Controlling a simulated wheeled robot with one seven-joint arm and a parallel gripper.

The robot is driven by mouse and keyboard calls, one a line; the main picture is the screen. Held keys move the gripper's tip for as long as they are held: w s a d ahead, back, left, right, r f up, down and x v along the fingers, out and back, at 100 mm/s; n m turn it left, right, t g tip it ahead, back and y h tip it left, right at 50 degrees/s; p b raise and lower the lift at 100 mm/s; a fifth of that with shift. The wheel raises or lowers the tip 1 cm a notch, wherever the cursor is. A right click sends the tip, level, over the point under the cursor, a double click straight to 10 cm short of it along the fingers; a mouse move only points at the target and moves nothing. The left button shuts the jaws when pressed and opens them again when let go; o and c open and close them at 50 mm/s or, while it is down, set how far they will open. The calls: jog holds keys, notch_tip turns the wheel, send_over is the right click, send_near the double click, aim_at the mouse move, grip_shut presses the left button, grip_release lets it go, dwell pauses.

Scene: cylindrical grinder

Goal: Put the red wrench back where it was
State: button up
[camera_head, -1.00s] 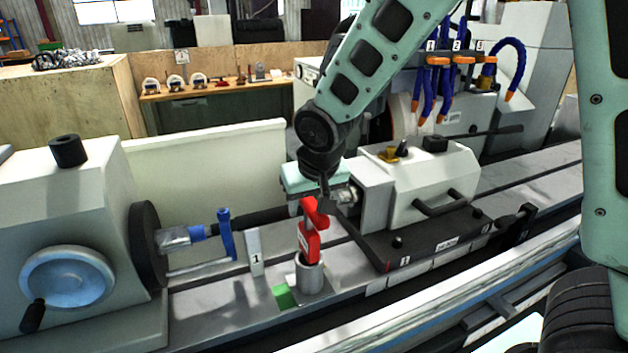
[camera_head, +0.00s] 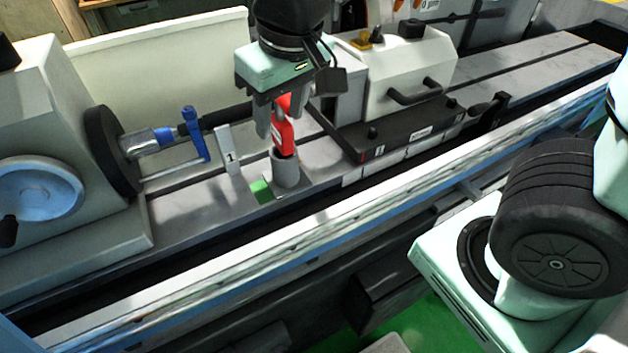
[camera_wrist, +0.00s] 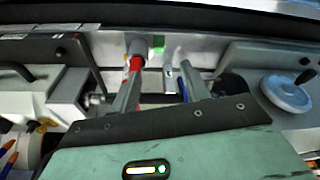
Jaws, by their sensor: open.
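The red wrench (camera_head: 284,138) stands upright in a grey cylindrical holder (camera_head: 287,172) on the machine bed. My gripper (camera_head: 284,118) is open, its fingers pointing down around the height of the wrench's upper part. One finger shows to the left of the wrench, and the wrench's top is partly hidden by my gripper. In the wrist view, the red wrench (camera_wrist: 134,64) appears close to the left finger, and my gripper (camera_wrist: 158,82) has its fingers apart. I cannot tell whether a finger touches the wrench.
A green patch (camera_head: 261,190) lies beside the holder. A plate marked 1 (camera_head: 228,149) and a blue clamp (camera_head: 195,133) on the workpiece stand to the left. The tailstock (camera_head: 405,75) with its black base is close on the right. The bed's front strip is clear.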

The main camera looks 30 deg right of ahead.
jog(key=s+f+n+g, duration=0.1)
jog(key=s+f+n, duration=0.1)
jog(key=s, duration=0.4)
jog(key=s+a+f+n+g, duration=0.1)
jog(key=s+f+n, duration=0.1)
jog(key=s, duration=0.5)
jog(key=shift+s+a+f, duration=0.15)
jog(key=shift+a+f, duration=0.15)
jog(key=shift+f, duration=0.2)
notch_tip(320, 180, down, 6)
jog(key=b, duration=0.5)
jog(key=shift+r+b, duration=0.1)
jog(key=shift+b, duration=0.3)
